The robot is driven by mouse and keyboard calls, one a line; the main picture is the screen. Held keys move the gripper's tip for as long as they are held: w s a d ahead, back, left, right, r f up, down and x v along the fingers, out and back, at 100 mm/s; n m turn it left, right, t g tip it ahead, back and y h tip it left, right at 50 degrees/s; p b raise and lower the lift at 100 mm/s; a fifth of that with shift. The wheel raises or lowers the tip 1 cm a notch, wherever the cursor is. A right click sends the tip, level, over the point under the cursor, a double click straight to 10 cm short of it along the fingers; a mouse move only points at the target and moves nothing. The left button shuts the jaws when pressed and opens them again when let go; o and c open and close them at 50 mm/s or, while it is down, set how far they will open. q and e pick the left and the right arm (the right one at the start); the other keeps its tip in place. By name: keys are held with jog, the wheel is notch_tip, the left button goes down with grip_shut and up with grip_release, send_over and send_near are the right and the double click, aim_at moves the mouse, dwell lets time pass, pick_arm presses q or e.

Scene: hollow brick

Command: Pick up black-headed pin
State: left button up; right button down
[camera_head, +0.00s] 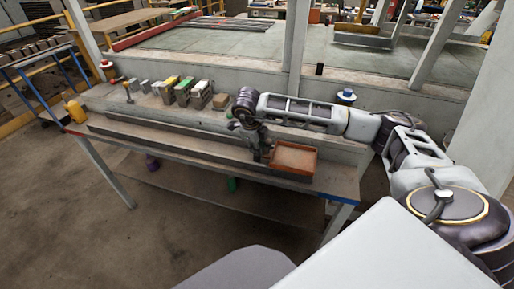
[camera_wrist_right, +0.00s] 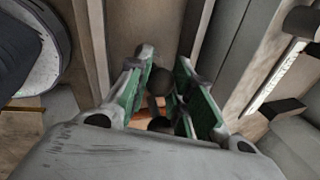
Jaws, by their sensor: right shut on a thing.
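My right gripper (camera_head: 262,155) is low over the workbench, at the left edge of a shallow brown tray (camera_head: 296,157). In the right wrist view the green-padded fingers of this gripper (camera_wrist_right: 166,72) are closed around a dark pin with a round black head (camera_wrist_right: 161,82). A second dark round shape shows lower between the fingers, and I cannot tell whether it is part of the same pin. The pin is too small to make out in the head view. My left gripper is not in view.
The long grey workbench (camera_head: 190,147) carries a row of small boxes (camera_head: 183,92) at the back. A yellow bottle (camera_head: 75,110) stands at its left end, and a blue-and-white round object (camera_head: 346,96) is on the ledge behind my right arm. The bench's front left is mostly clear.

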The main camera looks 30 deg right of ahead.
jog(key=shift+r, duration=0.1)
jog(key=shift+r, duration=4.9)
